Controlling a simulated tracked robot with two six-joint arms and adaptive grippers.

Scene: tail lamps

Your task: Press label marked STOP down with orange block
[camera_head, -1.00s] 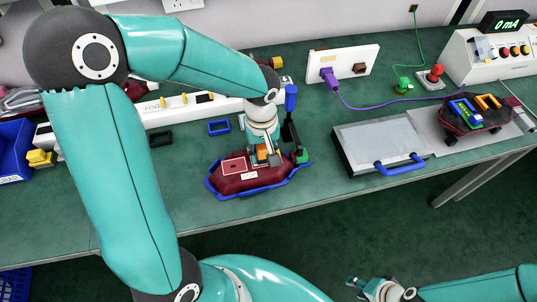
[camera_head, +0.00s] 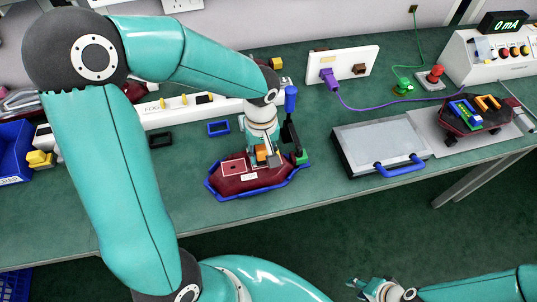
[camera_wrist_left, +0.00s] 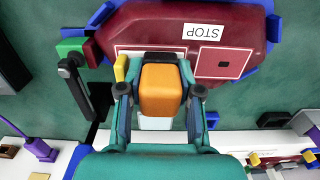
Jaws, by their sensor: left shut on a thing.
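The orange block (camera_wrist_left: 160,90) is between the fingers of my left gripper (camera_wrist_left: 158,92), which is shut on it. In the head view the left gripper (camera_head: 266,156) is over the dark red lamp housing (camera_head: 225,180), and the orange block (camera_head: 261,153) shows there too. The white label marked STOP (camera_wrist_left: 203,31) lies on the red housing (camera_wrist_left: 150,22), just beyond the block in the wrist view; it also shows in the head view (camera_head: 249,177). The block looks apart from the label. My right gripper (camera_head: 356,287) is low in the head view, away from the bench; its finger opening is unclear.
The housing sits in a blue-rimmed holder (camera_head: 228,197) with a black and blue clamp (camera_head: 290,125) beside it. A grey box with a blue handle (camera_head: 400,165) and a second lamp (camera_head: 470,112) stand to the right. Bare green bench lies left of the housing.

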